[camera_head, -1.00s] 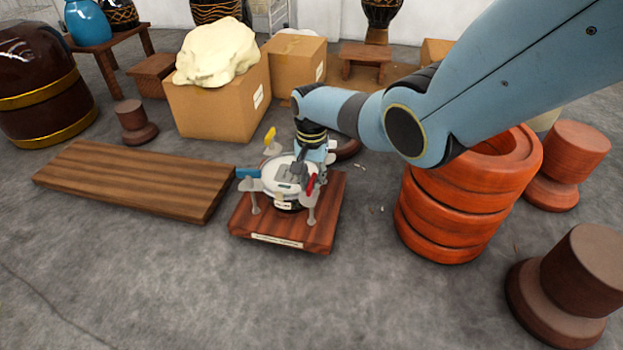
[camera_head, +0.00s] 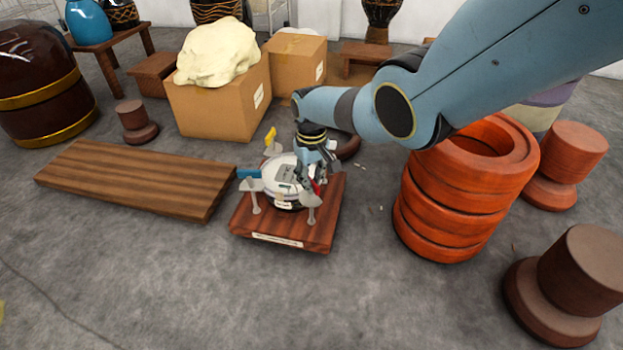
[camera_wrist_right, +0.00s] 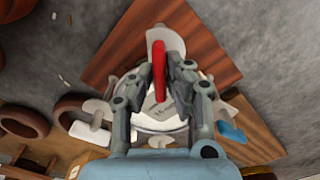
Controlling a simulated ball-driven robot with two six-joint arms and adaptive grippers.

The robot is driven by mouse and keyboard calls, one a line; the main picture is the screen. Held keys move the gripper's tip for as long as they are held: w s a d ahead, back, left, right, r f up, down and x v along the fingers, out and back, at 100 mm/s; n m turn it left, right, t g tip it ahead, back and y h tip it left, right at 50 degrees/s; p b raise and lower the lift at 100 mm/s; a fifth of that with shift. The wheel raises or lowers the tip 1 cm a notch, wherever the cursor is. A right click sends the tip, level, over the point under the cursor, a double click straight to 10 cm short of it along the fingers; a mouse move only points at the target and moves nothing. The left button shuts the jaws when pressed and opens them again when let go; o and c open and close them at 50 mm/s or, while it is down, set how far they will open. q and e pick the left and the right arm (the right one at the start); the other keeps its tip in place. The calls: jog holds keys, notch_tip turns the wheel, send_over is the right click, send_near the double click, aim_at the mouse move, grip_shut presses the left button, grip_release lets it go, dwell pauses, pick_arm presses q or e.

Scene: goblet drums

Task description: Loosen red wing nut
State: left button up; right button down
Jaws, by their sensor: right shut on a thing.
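The red wing nut (camera_head: 316,187) is on the near right side of a small drum fixture (camera_head: 285,172) with a white top. In the right wrist view the red wing nut (camera_wrist_right: 158,78) stands between the fingers of my right gripper (camera_wrist_right: 160,68), which is shut on it. In the head view my right gripper (camera_head: 318,177) reaches down over the fixture and partly hides the nut. A blue wing nut (camera_head: 249,173) sits at the fixture's left and a yellow one (camera_head: 270,135) at its back. My left gripper is not in view.
The fixture stands on a square wooden base (camera_head: 262,226). A low wooden board (camera_head: 130,180) lies to the left. Cardboard boxes (camera_head: 212,110) stand behind, an orange ringed drum (camera_head: 450,215) to the right. The floor in front is clear.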

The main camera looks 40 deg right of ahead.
jog(key=n, duration=0.4)
jog(key=shift+n, duration=0.3)
jog(key=n, duration=0.9)
jog(key=shift+n, duration=1.1)
jog(key=c, duration=1.3)
grip_release()
jog(key=shift+c, duration=0.2)
